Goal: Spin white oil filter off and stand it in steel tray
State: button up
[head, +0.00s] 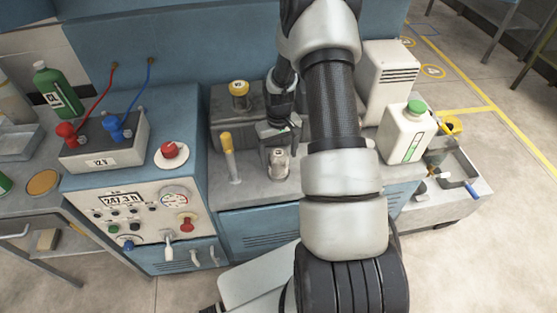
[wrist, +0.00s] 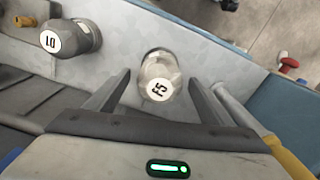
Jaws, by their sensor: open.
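In the wrist view a white filter marked like "FS" (wrist: 160,75) is between or just beyond the fingertips of my open gripper (wrist: 160,88). Contact with it cannot be told. In the head view my gripper (head: 277,132) is over the grey engine ledge, at a small whitish filter (head: 278,163); the other filter is hidden or not clear there. A grey metal tray (head: 15,143) is at the far left; its rim is cut by the picture edge.
A yellow-handled dipstick (head: 229,155) stands close left of my gripper. A yellow cap (head: 239,92) is behind it. A white jug with a green cap (head: 407,130) stands to the right. The control box (head: 135,220) and a battery (head: 105,143) with cables are left.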

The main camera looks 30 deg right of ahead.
jog(key=shift+f, duration=1.55)
jog(key=c, duration=1.4)
jog(key=shift+o, duration=0.2)
jog(key=shift+n, duration=1.2)
jog(key=shift+r+p, duration=1.95)
jog(key=shift+r, duration=1.85)
